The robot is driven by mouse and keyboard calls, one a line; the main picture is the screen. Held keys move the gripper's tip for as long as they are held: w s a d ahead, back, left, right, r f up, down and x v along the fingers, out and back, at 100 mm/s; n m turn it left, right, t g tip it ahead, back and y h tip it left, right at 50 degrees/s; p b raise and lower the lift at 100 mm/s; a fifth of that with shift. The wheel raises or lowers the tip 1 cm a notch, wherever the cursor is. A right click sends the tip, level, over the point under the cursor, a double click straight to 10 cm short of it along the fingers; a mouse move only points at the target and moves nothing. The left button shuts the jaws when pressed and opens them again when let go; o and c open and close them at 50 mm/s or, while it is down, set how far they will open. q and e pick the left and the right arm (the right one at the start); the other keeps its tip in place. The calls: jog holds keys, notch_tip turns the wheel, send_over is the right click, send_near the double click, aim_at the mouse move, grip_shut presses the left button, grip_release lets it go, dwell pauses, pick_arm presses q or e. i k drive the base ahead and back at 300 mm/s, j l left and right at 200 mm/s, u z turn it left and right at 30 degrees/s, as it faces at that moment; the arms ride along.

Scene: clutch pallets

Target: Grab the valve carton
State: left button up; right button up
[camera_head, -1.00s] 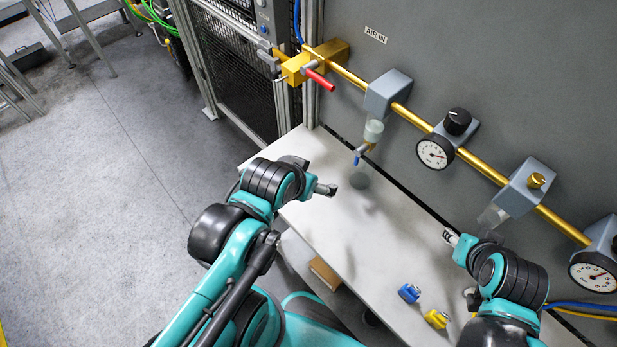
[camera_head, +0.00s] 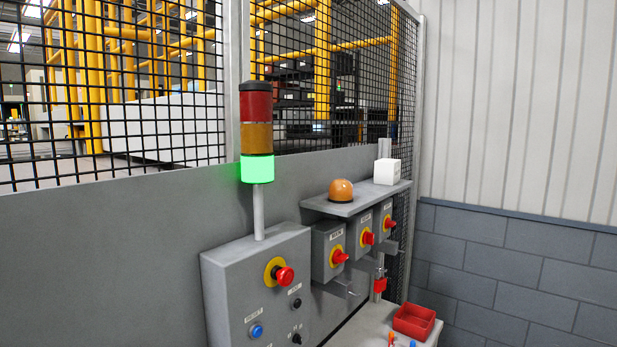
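No carton that I can make out as the valve carton shows in the head view. A small white box (camera_head: 387,171) with a faint mark stands on a grey shelf (camera_head: 342,207), right of an orange dome (camera_head: 341,191). I cannot tell what the box holds. Neither of my grippers is in view.
A grey control box (camera_head: 240,290) with a red stop button and a green-lit signal tower (camera_head: 257,168) stands ahead. Red-handled switch boxes hang under the shelf. A red bin (camera_head: 414,321) sits on a bench at lower right. Mesh fence and a block wall (camera_head: 500,265) close the area.

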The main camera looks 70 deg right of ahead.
aim_at(387, 171)
jog(key=k+z, duration=0.35)
jog(key=k+l+z, duration=0.15)
jog(key=z, duration=0.25)
jog(key=i+l+z, duration=0.1)
jog(key=z, duration=0.4)
jog(key=i+l+z, duration=0.1)
jog(key=z, duration=0.4)
jog(key=i+l+z, duration=0.15)
jog(key=z, duration=0.35)
jog(key=i+z, duration=0.1)
jog(key=z, duration=0.4)
jog(key=i+l, duration=0.25)
jog(key=l, duration=0.15)
jog(key=u, duration=0.05)
